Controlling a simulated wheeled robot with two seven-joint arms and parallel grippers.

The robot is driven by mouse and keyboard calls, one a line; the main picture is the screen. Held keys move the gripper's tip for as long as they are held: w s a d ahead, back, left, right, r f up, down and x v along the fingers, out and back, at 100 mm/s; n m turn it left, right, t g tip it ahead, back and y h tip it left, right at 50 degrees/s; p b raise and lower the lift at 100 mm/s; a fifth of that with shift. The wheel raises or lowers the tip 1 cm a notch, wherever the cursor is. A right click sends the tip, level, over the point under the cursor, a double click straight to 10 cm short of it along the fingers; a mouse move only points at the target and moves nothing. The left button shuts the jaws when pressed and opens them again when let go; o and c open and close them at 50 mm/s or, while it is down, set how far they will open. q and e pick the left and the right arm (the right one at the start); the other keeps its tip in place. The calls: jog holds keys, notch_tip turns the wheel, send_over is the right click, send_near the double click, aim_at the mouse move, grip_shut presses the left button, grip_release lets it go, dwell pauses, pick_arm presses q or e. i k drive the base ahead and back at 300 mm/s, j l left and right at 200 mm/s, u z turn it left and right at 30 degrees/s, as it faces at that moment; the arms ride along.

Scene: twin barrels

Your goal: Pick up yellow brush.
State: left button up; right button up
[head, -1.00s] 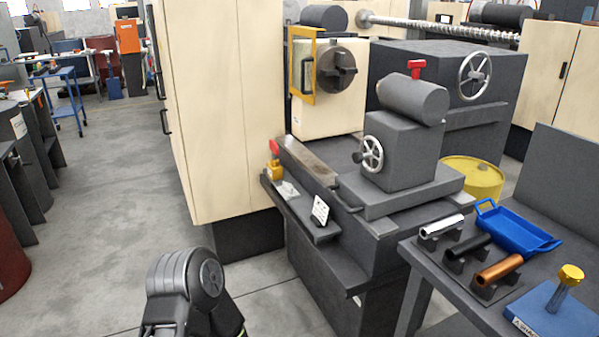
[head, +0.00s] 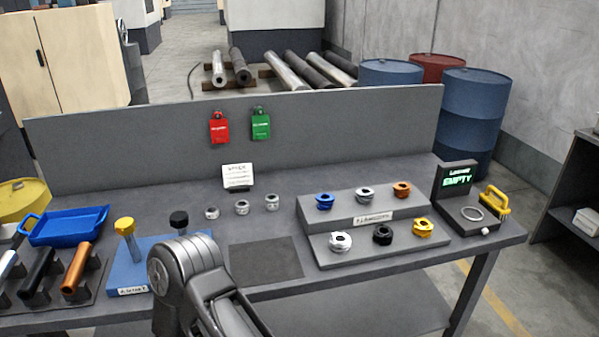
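A yellow item (head: 495,200) with a handle-like loop stands at the right end of the grey workbench (head: 335,277), beside a dark stand with a lit "EMPTY" sign (head: 456,180). It may be the yellow brush; bristles cannot be made out. One of my arms shows as dark links at the bottom, left of centre, in front of the bench. Neither gripper shows in the head view, so nothing can be seen held.
A stepped rack (head: 365,222) holds several coloured rings. A blue tray (head: 68,226), metal tubes and a blue base (head: 150,262) with yellow- and black-topped posts are at left. A back panel (head: 335,128) bounds the bench. Blue drums (head: 470,110) stand behind its right end.

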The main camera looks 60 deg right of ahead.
aim_at(500, 211)
jog(key=z, duration=3.2)
jog(key=i+l+z, duration=0.2)
jog(key=i+l, duration=1.3)
